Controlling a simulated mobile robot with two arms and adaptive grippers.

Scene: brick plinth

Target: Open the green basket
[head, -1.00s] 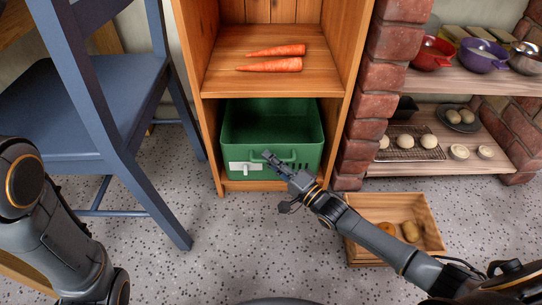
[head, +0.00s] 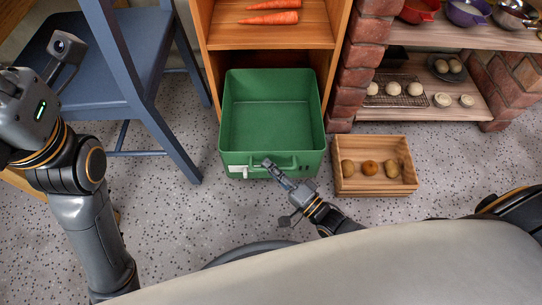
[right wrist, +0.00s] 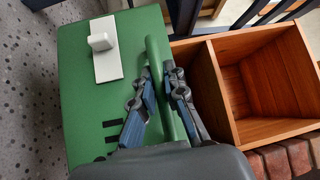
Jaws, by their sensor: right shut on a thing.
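The green basket (head: 270,115) is an open-topped box pulled well out from the lower part of the wooden cabinet (head: 334,60). It looks empty inside. Its front (right wrist: 85,60) carries a white plate with a knob and a green bar handle (right wrist: 158,70). My right gripper (head: 268,164) is at the basket's front handle. In the right wrist view its two fingers (right wrist: 160,85) are on either side of the handle bar, shut on it. My left arm is at the left of the head view; its fingertips are not seen.
Two carrots (head: 272,11) lie on the cabinet shelf. A blue chair (head: 120,75) stands left of the basket. A wooden crate (head: 385,190) with potatoes sits on the floor to the right. A brick pillar (head: 345,90) and shelves are beyond. Speckled floor is clear between chair and basket.

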